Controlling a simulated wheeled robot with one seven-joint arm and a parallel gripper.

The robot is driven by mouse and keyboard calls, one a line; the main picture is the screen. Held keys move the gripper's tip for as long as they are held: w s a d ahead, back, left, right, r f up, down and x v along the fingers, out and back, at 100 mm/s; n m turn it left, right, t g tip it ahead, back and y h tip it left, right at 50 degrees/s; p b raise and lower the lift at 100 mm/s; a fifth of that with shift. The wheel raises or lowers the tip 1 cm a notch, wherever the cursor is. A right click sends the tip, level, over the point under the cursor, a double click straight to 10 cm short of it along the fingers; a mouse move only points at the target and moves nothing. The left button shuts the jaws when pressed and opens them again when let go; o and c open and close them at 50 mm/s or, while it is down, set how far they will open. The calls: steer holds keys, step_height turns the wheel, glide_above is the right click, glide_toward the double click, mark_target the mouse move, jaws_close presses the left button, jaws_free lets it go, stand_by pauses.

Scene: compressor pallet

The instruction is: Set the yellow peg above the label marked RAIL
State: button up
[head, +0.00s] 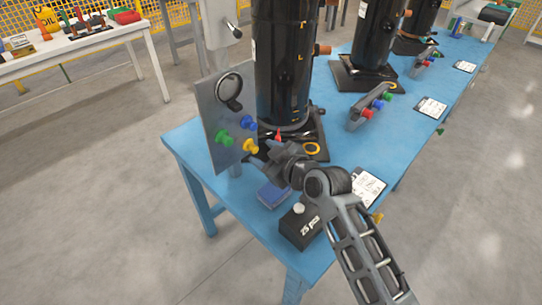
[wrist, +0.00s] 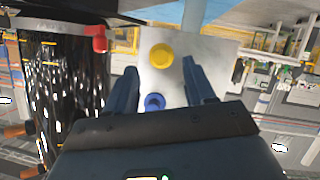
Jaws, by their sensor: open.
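The yellow peg (head: 251,146) sits on an upright grey panel (head: 215,110), below a blue peg (head: 248,122) and to the right of a green peg (head: 224,138). My gripper (head: 264,154) is open and empty, just right of the yellow peg in the head view. In the wrist view the yellow peg (wrist: 161,55) shows between and beyond my fingertips (wrist: 158,72), with the blue peg (wrist: 155,102) lower between the fingers. I see a gap around the yellow peg; no finger visibly touches it. I cannot read a RAIL label in either view.
A black compressor (head: 283,65) stands close behind my gripper on the blue table (head: 350,155). A blue box (head: 272,193) and a black box (head: 300,226) lie below my arm. A holder (head: 370,108) with coloured pegs stands farther right.

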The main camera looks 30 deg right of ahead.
mark_target(255, 149)
steer(key=shift+x, duration=2.25)
jaws_close()
